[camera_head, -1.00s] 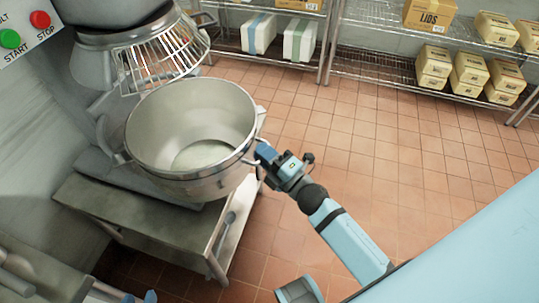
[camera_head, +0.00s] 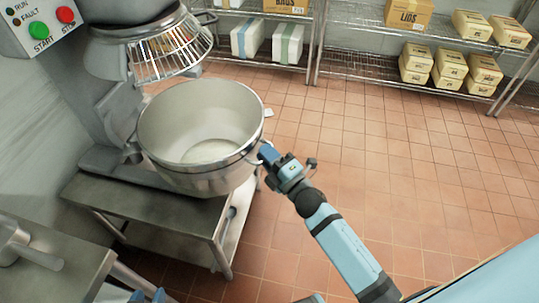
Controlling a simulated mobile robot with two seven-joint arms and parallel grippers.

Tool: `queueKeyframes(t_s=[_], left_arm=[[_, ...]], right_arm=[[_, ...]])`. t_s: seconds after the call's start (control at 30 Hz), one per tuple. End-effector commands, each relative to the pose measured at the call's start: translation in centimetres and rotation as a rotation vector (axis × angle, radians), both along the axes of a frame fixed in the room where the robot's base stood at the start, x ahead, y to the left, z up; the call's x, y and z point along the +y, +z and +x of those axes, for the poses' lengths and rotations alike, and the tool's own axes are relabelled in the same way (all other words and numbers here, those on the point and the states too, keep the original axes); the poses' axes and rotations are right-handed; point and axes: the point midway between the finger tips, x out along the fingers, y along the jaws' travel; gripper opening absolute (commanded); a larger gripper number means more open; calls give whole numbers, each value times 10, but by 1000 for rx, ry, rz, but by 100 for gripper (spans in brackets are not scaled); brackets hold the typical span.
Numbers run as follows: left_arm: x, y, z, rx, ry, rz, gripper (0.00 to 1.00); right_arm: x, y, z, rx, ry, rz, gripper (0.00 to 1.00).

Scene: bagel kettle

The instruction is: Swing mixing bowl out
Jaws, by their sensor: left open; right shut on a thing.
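The steel mixing bowl (camera_head: 190,179) hangs out to the front right of the mixer (camera_head: 107,109), open side up and empty-looking, with a small pale reflection or residue at its bottom. The wire guard (camera_head: 168,55) of the mixer head is above and behind the bowl's rim. My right gripper (camera_head: 266,152) is shut on the bowl's handle at its right side; the handle is mostly hidden by the jaws. My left gripper (camera_head: 148,296) shows only its blue fingertips at the bottom edge, apart and empty, well away from the bowl.
A steel stand (camera_head: 150,212) is under the bowl. A steel counter (camera_head: 48,262) with a metal utensil is at the lower left. A control panel (camera_head: 44,22) is at the upper left. Wire shelves (camera_head: 345,66) with boxes line the back. The tiled floor at right is clear.

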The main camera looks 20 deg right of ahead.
Motion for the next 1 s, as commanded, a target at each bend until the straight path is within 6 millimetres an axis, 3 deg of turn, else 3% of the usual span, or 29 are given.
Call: queueKeyframes(t_s=[0.43, 0.47, 0.53, 0.57, 0.87, 1.0], left_arm=[[0, 0, 0, 0, 0, 0, 43], [0, 0, 0, 0, 0, 0, 43], [0, 0, 0, 0, 0, 0, 43], [0, 0, 0, 0, 0, 0, 43], [0, 0, 0, 0, 0, 0, 43], [0, -1, 0, 0, 0, 0, 43]], right_arm=[[1, 1, 1, -1, 1, 0, 0], [1, 0, 1, -1, 1, 0, 20], [1, 0, 1, -1, 0, 0, 36], [1, 0, 1, -1, 0, 0, 37], [0, -1, -2, 0, 0, 0, 37], [-5, -5, -16, 2, -1, 0, 37]])
